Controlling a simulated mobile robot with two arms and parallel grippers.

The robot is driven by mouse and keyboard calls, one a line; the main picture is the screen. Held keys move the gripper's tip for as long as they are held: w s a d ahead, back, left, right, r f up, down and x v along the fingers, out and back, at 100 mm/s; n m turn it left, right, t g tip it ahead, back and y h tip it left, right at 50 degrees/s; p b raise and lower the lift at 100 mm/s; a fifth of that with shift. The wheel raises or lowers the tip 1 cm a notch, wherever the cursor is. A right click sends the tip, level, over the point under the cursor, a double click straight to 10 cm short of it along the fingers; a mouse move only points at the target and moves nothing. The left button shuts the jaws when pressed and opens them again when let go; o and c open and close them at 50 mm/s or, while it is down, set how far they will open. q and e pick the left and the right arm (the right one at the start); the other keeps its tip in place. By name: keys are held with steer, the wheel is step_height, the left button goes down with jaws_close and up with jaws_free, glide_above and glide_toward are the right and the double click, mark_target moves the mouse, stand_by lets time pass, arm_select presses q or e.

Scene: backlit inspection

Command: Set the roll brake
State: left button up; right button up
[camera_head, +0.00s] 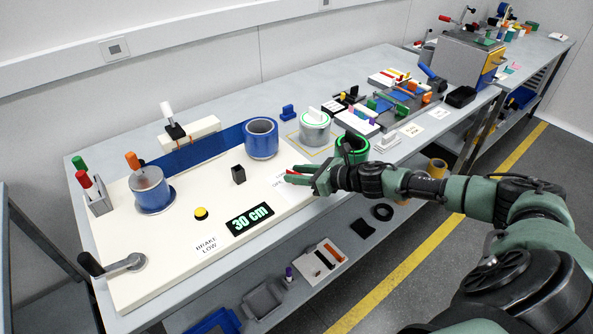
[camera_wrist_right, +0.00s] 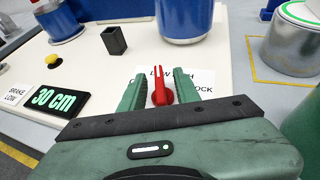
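A red brake knob (camera_wrist_right: 160,88) with an upright pointer stands on the cream board, with a white label marked LOW, partly hidden words and LOCK (camera_wrist_right: 196,82) behind and beside it. My right gripper (camera_wrist_right: 159,82) is open, its two green fingers on either side of the knob; a narrow gap shows on the left, and contact on the right cannot be told. In the head view the right gripper (camera_head: 292,174) covers most of the knob. A card reads BRAKE LOW (camera_head: 206,244). A display (camera_head: 250,219) reads 30 cm. My left gripper is not in view.
Blue film (camera_head: 200,150) runs between a left roll (camera_head: 151,190) and a right blue roll (camera_head: 261,138). A black square post (camera_head: 238,174), a yellow button (camera_head: 201,213) and a crank (camera_head: 125,263) stand on the board (camera_head: 160,270). A green-ringed can (camera_head: 314,128) stands right of it.

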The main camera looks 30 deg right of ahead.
steer(key=shift+w+a+f, duration=0.1)
steer(key=shift+w, duration=0.1)
steer(key=shift+c, duration=0.3)
jaws_close()
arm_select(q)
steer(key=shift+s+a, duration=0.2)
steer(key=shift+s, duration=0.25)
